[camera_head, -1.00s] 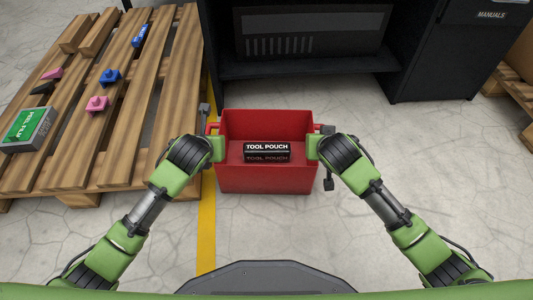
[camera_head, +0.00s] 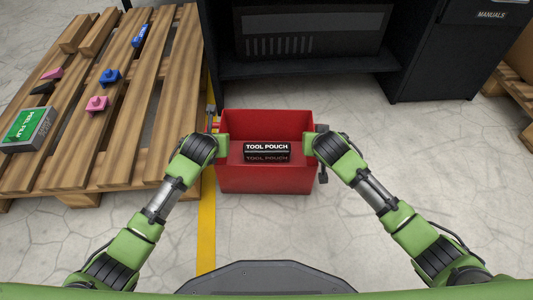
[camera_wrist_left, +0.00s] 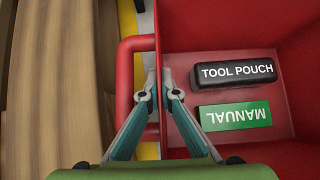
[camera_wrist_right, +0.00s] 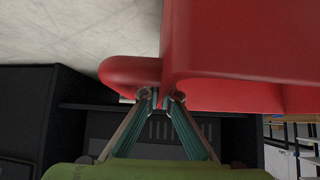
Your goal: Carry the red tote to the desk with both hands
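The red tote (camera_head: 265,181) sits on the floor in front of me, upright, with its top open. A black tool pouch (camera_head: 267,147) lies inside it; the left wrist view also shows a green manual (camera_wrist_left: 235,116) beside the pouch. My left gripper (camera_wrist_left: 158,82) has its fingers close together on either side of the tote's left wall, next to the red handle (camera_wrist_left: 128,95). My right gripper (camera_wrist_right: 164,98) is likewise nearly closed at the opposite wall, by the other handle (camera_wrist_right: 128,72). Its fingertips are partly hidden against the red edge.
A wooden pallet (camera_head: 150,105) with several small items lies close on the left. A black desk or cabinet (camera_head: 300,66) stands just behind the tote, with a drawer unit marked MANUALS (camera_head: 440,60) at right. A yellow floor line (camera_head: 207,230) runs along the left. Floor is clear at right.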

